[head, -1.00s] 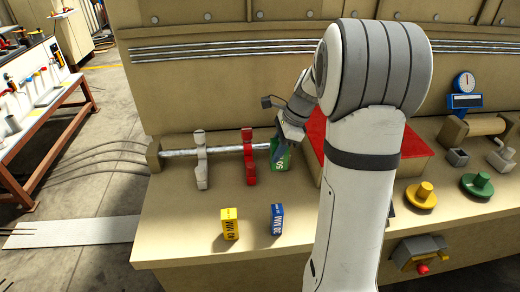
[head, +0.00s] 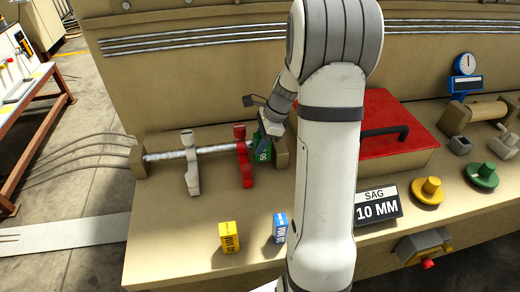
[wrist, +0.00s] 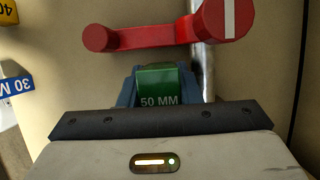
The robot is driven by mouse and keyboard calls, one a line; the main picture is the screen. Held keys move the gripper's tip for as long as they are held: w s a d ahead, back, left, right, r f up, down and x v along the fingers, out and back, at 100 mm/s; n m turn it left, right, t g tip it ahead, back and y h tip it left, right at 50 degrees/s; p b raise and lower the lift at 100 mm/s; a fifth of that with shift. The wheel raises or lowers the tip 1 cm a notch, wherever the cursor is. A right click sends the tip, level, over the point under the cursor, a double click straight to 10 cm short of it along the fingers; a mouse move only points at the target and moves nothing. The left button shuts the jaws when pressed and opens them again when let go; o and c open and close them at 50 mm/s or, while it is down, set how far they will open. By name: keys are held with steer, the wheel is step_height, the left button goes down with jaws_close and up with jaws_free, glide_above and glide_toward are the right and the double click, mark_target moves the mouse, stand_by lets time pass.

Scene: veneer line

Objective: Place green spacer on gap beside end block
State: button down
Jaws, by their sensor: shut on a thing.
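The green 50 MM spacer (head: 264,154) is between the jaws of my gripper (head: 265,139), which is shut on it. In the head view it is at the rod (head: 218,149), between the red stop (head: 244,164) and the tan right end block (head: 281,152). The wrist view shows the spacer (wrist: 160,82) with a blue-grey finger on each side, and the red stop (wrist: 150,38) just beyond. The spacer's underside is hidden, so I cannot tell whether it rests on anything.
A pale stop (head: 189,163) is further left on the rod. A yellow 40 MM block (head: 229,238) and a blue 30 MM block (head: 280,228) stand on the bench front. A red box with a black handle (head: 375,135) is close to the right of the end block.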

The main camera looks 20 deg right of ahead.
steer(key=shift+f, duration=1.55)
steer(key=shift+f, duration=0.2)
steer(key=c, duration=1.3)
jaws_free()
